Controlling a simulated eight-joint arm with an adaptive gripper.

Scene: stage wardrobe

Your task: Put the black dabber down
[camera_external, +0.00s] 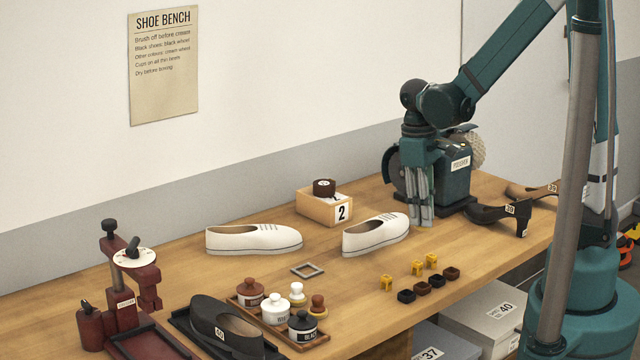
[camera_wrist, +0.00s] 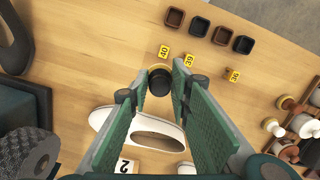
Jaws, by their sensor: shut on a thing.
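My gripper (camera_external: 424,220) points down over the bench, in front of the polishing machine and right of the white shoes. In the wrist view its fingertips (camera_wrist: 162,82) are closed around a small dark round thing with a tan rim, which looks like the black dabber (camera_wrist: 160,83). In the outside view I cannot make the dabber out between the fingers. A tray (camera_external: 316,341) at the front holds brown, white and black jars, with a white dabber (camera_external: 297,294) and a brown dabber (camera_external: 318,305) beside them. The black jar (camera_external: 302,328) is at the tray's near end.
Two white shoes (camera_external: 252,240) (camera_external: 375,235) stand mid-bench near a numbered box (camera_external: 322,207). A grey square frame (camera_external: 308,270) lies on clear wood. Yellow tags (camera_external: 386,283) and small dark dishes (camera_external: 406,296) line the front. The polisher (camera_external: 455,165) stands close behind my gripper.

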